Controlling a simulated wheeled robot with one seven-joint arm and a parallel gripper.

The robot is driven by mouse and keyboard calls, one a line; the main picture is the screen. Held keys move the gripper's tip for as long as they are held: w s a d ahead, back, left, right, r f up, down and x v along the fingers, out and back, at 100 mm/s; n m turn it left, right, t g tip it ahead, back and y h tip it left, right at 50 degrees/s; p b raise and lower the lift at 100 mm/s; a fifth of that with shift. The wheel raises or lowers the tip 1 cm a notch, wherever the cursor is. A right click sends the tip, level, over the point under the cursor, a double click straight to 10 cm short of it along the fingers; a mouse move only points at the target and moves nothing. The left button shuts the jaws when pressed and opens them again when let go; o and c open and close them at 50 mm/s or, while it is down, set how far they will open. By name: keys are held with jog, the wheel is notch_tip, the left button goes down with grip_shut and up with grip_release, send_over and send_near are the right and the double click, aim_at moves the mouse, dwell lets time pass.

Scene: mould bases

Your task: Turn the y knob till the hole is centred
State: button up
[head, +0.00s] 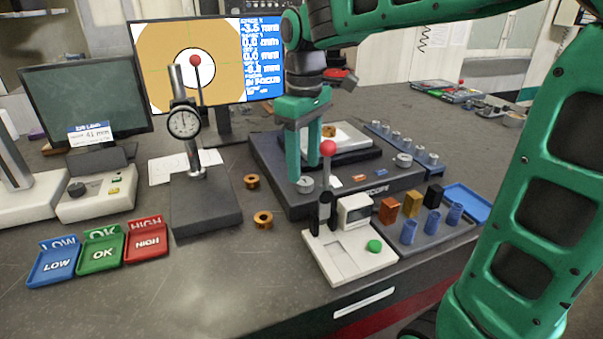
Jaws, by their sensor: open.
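The monitor (162,32) at the back shows a tan ring with a white hole (209,68), thin crosshair lines and a blue readout column. The dial stand's post and red ball cover part of the hole, so its exact offset is hard to tell. The measuring microscope base (375,186) has a round knob (305,184) at front left and another (403,160) at right; I cannot read which is y. A brass bush (329,131) sits on its stage. My green gripper (303,174) points down, open, with its fingertips around or just above the front-left knob; contact is unclear.
A dial gauge stand (184,123) stands left of my gripper, and a red-knobbed device (347,254) stands close in front. Two loose brass bushes (263,220) lie between. LOW, OK and HIGH trays (101,252) are at left; a block rack (430,231) is at right.

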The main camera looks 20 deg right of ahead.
aim_at(304, 180)
jog(key=shift+f, duration=1.7)
jog(key=c, duration=1.1)
jog(key=shift+o, duration=0.2)
jog(key=shift+m, duration=1.2)
jog(key=o, duration=1.1)
jog(key=shift+c, duration=0.2)
notch_tip(304, 180, up, 11)
